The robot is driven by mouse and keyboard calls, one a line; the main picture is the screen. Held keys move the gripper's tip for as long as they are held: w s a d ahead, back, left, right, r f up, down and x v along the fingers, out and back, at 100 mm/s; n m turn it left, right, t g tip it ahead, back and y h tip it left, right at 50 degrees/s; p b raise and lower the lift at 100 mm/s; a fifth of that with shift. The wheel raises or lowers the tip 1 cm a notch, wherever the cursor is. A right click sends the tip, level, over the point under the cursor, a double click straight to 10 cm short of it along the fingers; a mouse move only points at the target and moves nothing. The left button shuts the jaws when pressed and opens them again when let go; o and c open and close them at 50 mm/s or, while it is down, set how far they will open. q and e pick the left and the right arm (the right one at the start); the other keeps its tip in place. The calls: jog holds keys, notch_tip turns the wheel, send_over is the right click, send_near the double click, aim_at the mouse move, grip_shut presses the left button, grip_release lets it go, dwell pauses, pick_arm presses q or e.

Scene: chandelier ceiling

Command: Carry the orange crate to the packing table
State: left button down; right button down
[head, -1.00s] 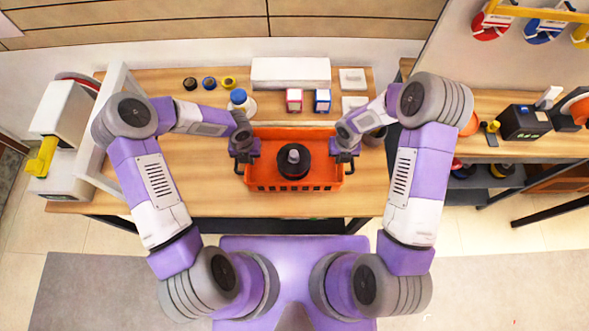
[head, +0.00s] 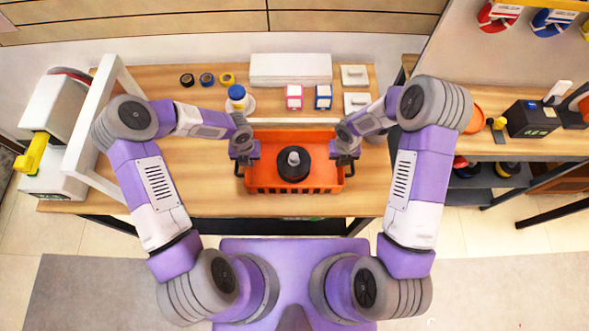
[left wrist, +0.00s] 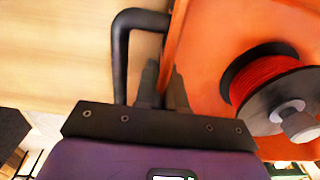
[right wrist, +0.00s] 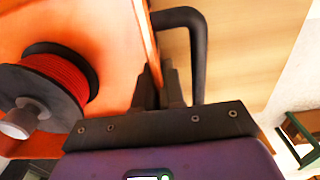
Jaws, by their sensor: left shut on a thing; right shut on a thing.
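The orange crate (head: 262,183) is level over the wooden table (head: 150,192) in front of me, near its front edge. A black spool (head: 292,166) stands in it; the wrist views show red filament on the spool. The fingertips are partly hidden against the crate wall. I cannot tell whether the crate's bottom touches the table.
Behind the crate are a white-and-blue bottle (head: 236,99), a pink box (head: 294,97), a blue box (head: 323,97), tape rolls (head: 207,80) and a long white box (head: 290,69). A white frame (head: 90,130) stands left. A side bench (head: 480,142) is at the right.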

pick_arm(q)
jog(key=shift+f, duration=0.3)
pick_arm(e)
jog(key=shift+f, duration=0.3)
pick_arm(q)
jog(key=c, duration=1.2)
grip_release()
jog(key=shift+c, duration=0.2)
pick_arm(e)
jog(key=c, duration=1.2)
grip_release()
jog(key=shift+c, duration=0.2)
pick_arm(q)
jog(key=shift+r, duration=0.1)
notch_tip(320, 180, up, 8)
jog(key=shift+f, duration=0.15)
pick_arm(e)
notch_tip(320, 180, up, 12)
jog(key=shift+r, duration=0.1)
pick_arm(q)
jog(key=shift+r, duration=0.2)
